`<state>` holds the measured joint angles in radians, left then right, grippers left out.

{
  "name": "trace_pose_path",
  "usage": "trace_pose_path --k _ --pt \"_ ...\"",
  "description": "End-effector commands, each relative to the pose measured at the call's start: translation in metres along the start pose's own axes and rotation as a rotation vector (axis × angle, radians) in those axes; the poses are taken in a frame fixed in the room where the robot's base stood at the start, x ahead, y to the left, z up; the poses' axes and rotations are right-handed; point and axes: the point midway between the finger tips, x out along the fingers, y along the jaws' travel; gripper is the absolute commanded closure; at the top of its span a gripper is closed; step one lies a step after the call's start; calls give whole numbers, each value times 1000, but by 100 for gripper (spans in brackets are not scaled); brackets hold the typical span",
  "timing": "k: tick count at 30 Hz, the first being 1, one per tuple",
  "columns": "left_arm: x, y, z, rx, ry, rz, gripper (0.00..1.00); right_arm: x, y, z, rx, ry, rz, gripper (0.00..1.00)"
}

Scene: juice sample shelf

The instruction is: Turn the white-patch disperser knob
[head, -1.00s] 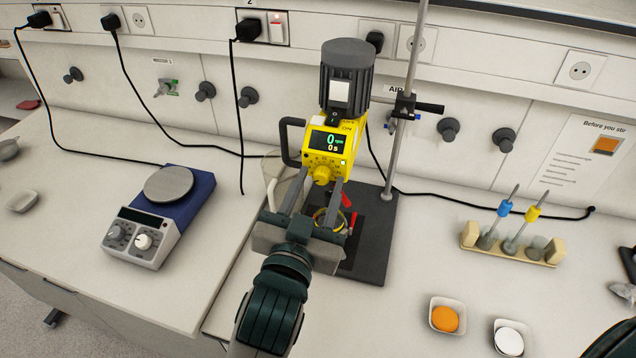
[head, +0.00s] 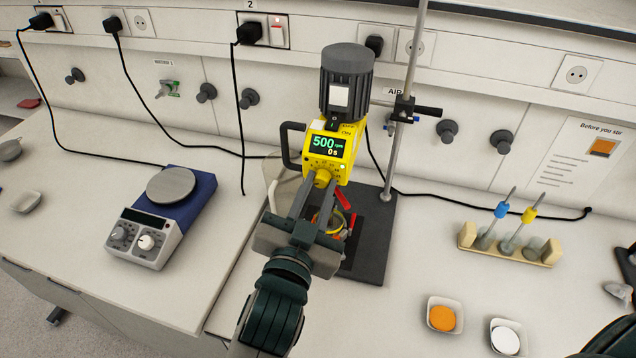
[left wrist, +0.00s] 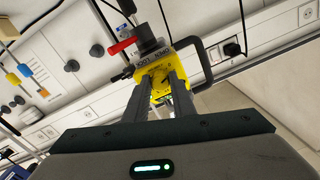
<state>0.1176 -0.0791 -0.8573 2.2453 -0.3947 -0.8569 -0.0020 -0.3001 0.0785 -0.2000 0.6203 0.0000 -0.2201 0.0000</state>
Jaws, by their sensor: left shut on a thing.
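The disperser (head: 347,75) is a dark ribbed motor with a white patch (head: 340,95) above a yellow control head (head: 343,165). Its display (head: 326,146) reads 500 rpm and 0 s. The round yellow knob (head: 322,179) sits below the display. My left gripper (head: 318,187) is shut on the knob, its fingers coming up from below. The left wrist view shows both fingertips (left wrist: 160,80) against the yellow head (left wrist: 187,72), with the knob partly hidden between them. The right gripper does not clearly show.
A clamp stand (head: 392,150) rises right of the disperser on a dark base (head: 375,250). A wooden rack (head: 505,250) with coloured tools and two dishes, orange (head: 442,318) and white (head: 506,338), are at right. Cables cross the back.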

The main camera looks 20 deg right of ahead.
Motion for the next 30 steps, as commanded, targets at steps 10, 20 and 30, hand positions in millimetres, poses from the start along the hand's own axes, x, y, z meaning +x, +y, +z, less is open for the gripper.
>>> trace_pose_path --k 10,20,30 --pt "0 -2 -4 294 7 0 99 -38 2 -3 0 0 1 81" --pt "0 -2 -1 603 17 -1 99 -56 3 -4 -1 -1 2 81" --pt "0 -1 0 829 24 -3 99 -57 3 -4 -1 -1 2 81"
